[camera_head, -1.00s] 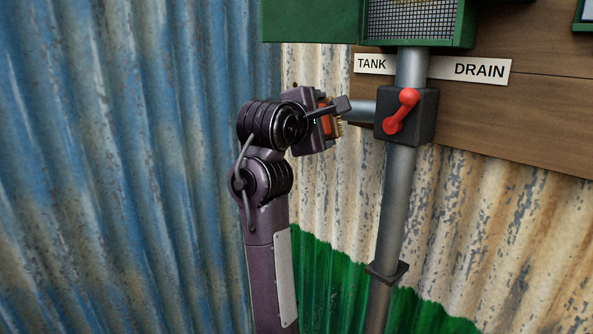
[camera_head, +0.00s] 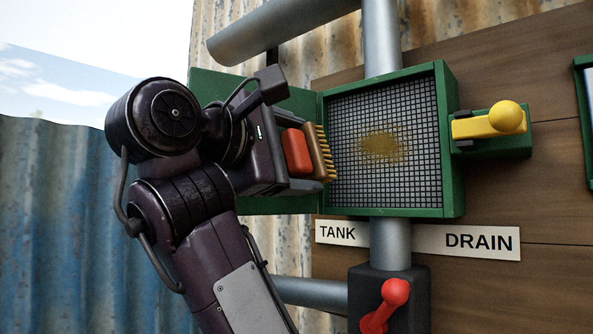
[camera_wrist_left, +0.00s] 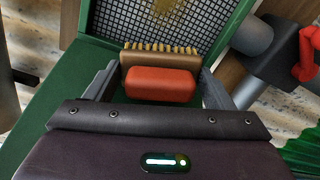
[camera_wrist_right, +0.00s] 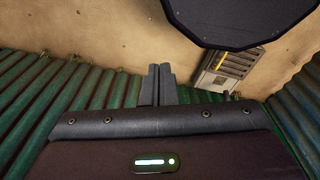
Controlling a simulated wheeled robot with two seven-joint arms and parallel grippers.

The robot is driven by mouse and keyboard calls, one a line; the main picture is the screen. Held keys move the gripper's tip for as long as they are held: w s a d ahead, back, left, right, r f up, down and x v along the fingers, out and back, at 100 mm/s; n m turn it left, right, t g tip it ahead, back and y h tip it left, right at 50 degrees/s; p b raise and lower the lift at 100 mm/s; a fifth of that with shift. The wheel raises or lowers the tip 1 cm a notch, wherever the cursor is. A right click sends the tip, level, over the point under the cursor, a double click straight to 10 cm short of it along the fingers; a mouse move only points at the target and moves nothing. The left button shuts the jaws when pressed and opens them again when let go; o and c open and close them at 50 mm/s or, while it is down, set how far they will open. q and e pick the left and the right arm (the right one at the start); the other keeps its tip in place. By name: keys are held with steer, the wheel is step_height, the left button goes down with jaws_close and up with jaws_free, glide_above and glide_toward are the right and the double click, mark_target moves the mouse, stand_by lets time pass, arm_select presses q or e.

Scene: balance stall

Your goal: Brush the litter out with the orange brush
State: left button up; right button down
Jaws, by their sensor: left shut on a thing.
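The orange brush (camera_head: 297,151) has an orange grip, a brown wooden back and yellow bristles. My left gripper (camera_head: 305,158) is shut on it, and the bristles point right toward the grid. In the left wrist view the brush (camera_wrist_left: 160,84) sits between the two fingers, bristles toward the mesh. A patch of yellow-brown litter (camera_head: 383,145) lies on the mesh inside the green-framed box (camera_head: 452,140). The bristle tips are near the left edge of the box opening; I cannot tell whether they touch. My right gripper (camera_wrist_right: 158,85) has its fingers together, nothing visible between them.
A green door (camera_head: 215,95) stands open left of the box. A yellow-knobbed latch (camera_head: 506,117) is on its right. Below are the TANK and DRAIN sign (camera_head: 470,242) and a red valve lever (camera_head: 393,293). Grey pipes run above and below.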

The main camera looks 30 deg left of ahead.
mark_target(313, 146)
arm_select(q)
steer(key=shift+s+d+r+p, duration=0.2)
steer(key=shift+s+d+r, duration=0.15)
steer(key=shift+d, duration=0.2)
steer(key=shift+s+d+r+p, duration=0.2)
steer(key=shift+d+r, duration=0.1)
steer(key=shift+d, duration=0.25)
steer(key=shift+w+d, duration=0.1)
steer(key=shift+w, duration=0.7)
steer(key=w, duration=0.1)
steer(key=w+p, duration=0.1)
steer(key=shift+w+a+f, duration=0.3)
steer(key=shift+w, duration=0.2)
steer(key=shift+c, duration=0.4)
steer(key=shift+d+r, duration=0.1)
steer(key=shift+d, duration=0.1)
arm_select(e)
steer(key=s, duration=0.1)
steer(key=s+d+r, duration=0.1)
steer(key=s, duration=0.2)
steer(key=shift+s+d+r, duration=0.1)
steer(key=shift+d+r, duration=0.1)
steer(key=shift+r, duration=0.1)
